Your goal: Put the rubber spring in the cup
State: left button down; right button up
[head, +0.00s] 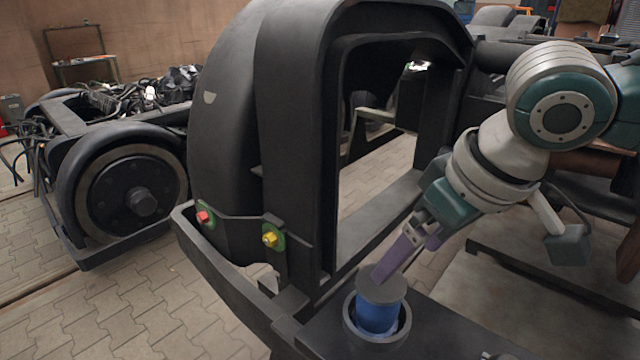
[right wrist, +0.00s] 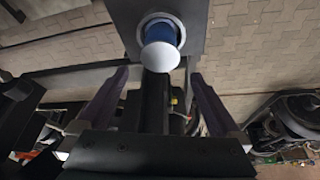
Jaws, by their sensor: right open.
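The rubber spring is a blue cylinder (head: 376,315) with a grey round cap. It stands roughly upright inside the dark ring-shaped cup (head: 349,330) at the lower middle of the head view. In the right wrist view the spring (right wrist: 161,56) shows its pale cap, with the cup rim (right wrist: 142,20) around its far end. My right gripper (head: 384,274) has purple fingers and reaches down from the right to the spring's cap. In the right wrist view its fingers (right wrist: 158,76) are wide apart, with nothing between the tips; the spring lies beyond them. The left gripper is not in view.
A tall black frame (head: 290,130) with a large opening stands just behind the cup. Red (head: 204,218) and yellow (head: 270,239) bolt heads sit on its left foot. Another bogie with a wheel (head: 138,195) stands at left. Paved floor (head: 130,310) is clear at lower left.

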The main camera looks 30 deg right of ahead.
jog(key=s+a+n+y, duration=0.2)
jog(key=s+a, duration=0.6)
jog(key=a, duration=0.1)
jog(key=s+d+f+m+g+h, duration=0.1)
jog(key=s+d+h, duration=0.1)
jog(key=s, duration=0.7)
jog(key=shift+d+f+m, duration=0.15)
jog(key=shift+f+m, duration=0.05)
jog(key=shift+m, duration=0.1)
jog(key=shift+s, duration=0.1)
